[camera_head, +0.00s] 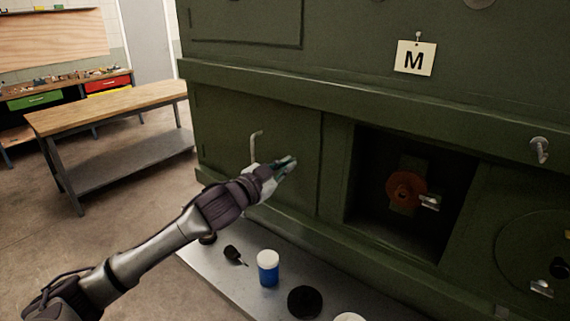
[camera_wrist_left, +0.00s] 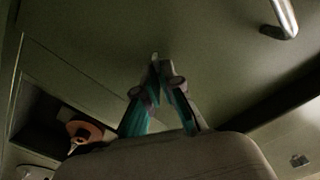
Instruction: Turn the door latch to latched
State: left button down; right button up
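The green fuselage panel has a closed door (camera_head: 225,125) at its lower left. A pale metal bar handle with a bent top, which looks like the door latch (camera_head: 254,146), stands roughly upright on this door; its lower end is behind my gripper. It also shows at the upper right of the left wrist view (camera_wrist_left: 285,18). My left gripper (camera_head: 293,162) is in front of the door, just right of the handle and apart from it. Its fingertips (camera_wrist_left: 155,60) meet with nothing between them. My right gripper is in neither view.
An open recess (camera_head: 352,215) to the right holds an orange round part (camera_head: 405,188) with a metal tab. A blue jar (camera_head: 268,268) with a white lid and black pieces stand on the grey ledge below. A wooden workbench (camera_head: 110,105) stands at the left.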

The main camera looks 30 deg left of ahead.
pick_arm(q)
jog(key=m, duration=0.6)
jog(key=m+p, duration=0.1)
jog(key=m, duration=0.5)
jog(key=shift+d+f, duration=0.1)
jog(key=shift+f, duration=0.1)
dwell(0.4)
jog(key=c, duration=1.3)
grip_release()
jog(key=shift+c, duration=0.2)
jog(key=shift+s, duration=0.1)
jog(key=s, duration=1.2)
jog(key=shift+a, duration=0.45)
